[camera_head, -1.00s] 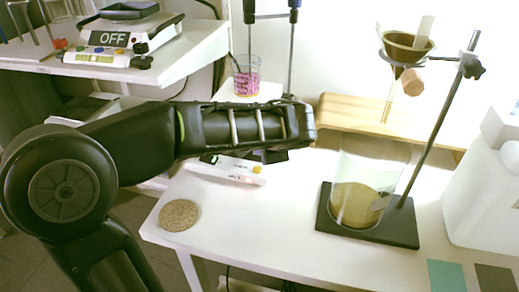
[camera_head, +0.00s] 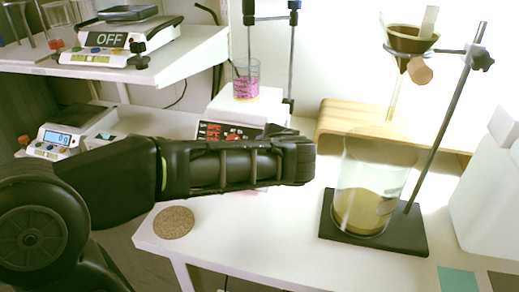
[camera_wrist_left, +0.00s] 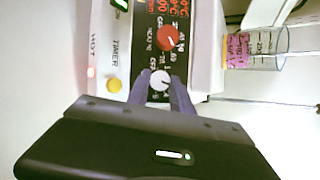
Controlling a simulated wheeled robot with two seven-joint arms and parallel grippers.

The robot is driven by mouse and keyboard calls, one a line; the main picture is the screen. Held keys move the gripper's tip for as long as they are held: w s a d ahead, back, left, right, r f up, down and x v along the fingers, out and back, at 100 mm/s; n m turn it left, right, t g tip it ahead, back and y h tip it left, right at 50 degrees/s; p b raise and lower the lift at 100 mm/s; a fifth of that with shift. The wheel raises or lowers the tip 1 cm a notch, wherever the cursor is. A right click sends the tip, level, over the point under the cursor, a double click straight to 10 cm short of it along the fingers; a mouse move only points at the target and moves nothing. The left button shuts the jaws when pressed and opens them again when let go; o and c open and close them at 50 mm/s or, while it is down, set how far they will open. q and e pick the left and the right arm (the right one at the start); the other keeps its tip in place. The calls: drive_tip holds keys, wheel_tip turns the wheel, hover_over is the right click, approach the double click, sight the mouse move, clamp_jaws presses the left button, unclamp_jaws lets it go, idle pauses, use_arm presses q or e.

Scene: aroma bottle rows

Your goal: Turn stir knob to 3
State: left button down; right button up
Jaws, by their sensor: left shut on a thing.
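The hotplate stirrer (camera_head: 225,110) stands behind my left arm in the head view, its dark front panel partly showing above the arm. In the left wrist view its panel (camera_wrist_left: 150,50) shows a red knob (camera_wrist_left: 168,40) and a white knob (camera_wrist_left: 160,79) with a dark pointer mark. My left gripper (camera_wrist_left: 161,84) has its two fingers on either side of the white knob and is shut on it. In the head view the fingers are hidden by my arm. The exact number at the pointer is too small to tell. My right gripper is not in view.
A beaker with pink contents (camera_head: 246,84) sits on the hotplate. A glass beaker with tan contents (camera_head: 362,205) stands on a dark stand base (camera_head: 405,235) to the right. A cork ring (camera_head: 174,223) lies near the table's front left edge. A scale (camera_head: 110,45) stands on the upper shelf.

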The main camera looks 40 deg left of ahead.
use_arm(q)
drive_tip(key=c, duration=1.1)
unclamp_jaws()
drive_tip(key=p+v, duration=0.1)
drive_tip(key=v, duration=0.5)
drive_tip(key=shift+s+d+r, duration=0.15)
drive_tip(key=shift+r, duration=0.05)
drive_tip(key=shift+s+d+r, duration=0.25)
drive_tip(key=shift+s+d, duration=0.1)
drive_tip(key=shift+d, duration=0.05)
